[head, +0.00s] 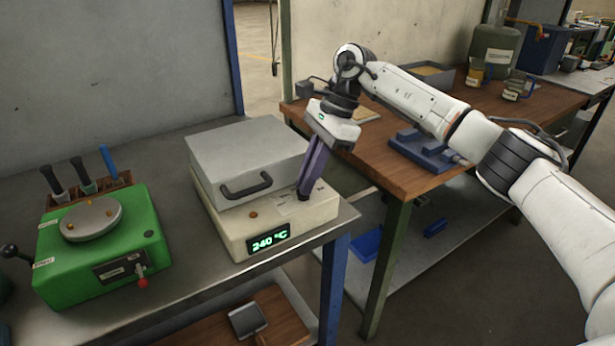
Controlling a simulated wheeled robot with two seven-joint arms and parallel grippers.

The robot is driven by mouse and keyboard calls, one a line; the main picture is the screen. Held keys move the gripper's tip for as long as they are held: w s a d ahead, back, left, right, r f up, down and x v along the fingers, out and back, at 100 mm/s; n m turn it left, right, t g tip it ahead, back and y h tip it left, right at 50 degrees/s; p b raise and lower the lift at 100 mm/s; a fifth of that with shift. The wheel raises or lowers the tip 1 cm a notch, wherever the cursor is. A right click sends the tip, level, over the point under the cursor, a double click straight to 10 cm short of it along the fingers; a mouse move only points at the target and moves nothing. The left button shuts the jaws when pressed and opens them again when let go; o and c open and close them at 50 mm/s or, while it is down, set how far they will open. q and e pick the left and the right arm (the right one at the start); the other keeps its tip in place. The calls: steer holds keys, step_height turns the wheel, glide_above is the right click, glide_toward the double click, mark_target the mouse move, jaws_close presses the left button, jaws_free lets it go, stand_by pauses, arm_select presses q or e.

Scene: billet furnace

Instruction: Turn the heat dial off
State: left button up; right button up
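The furnace is a cream box (235,226) with a grey lid (250,150) that is down and has a black handle (246,186). Its green display (269,240) reads 240 °C, with a small orange-brown button (252,215) above it. My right gripper (305,191) points down, its dark purple fingers at the right part of the furnace's top front, beside a small label. The heat dial is not visible; the fingers may cover it. The fingers look close together, but I cannot tell whether they hold anything. My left gripper is not in view.
A green machine (100,240) with a round grey plate stands left of the furnace on the grey bench (195,290). Several handled tools stand in a rack (88,192) behind it. A wooden table (400,180) with a blue fixture (425,149) stands to the right, beyond a gap.

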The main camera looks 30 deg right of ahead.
steer(key=o, duration=0.4)
steer(key=v, duration=1)
steer(key=shift+r+b, duration=0.1)
steer(key=shift+b, duration=0.2)
steer(key=shift+s, duration=0.1)
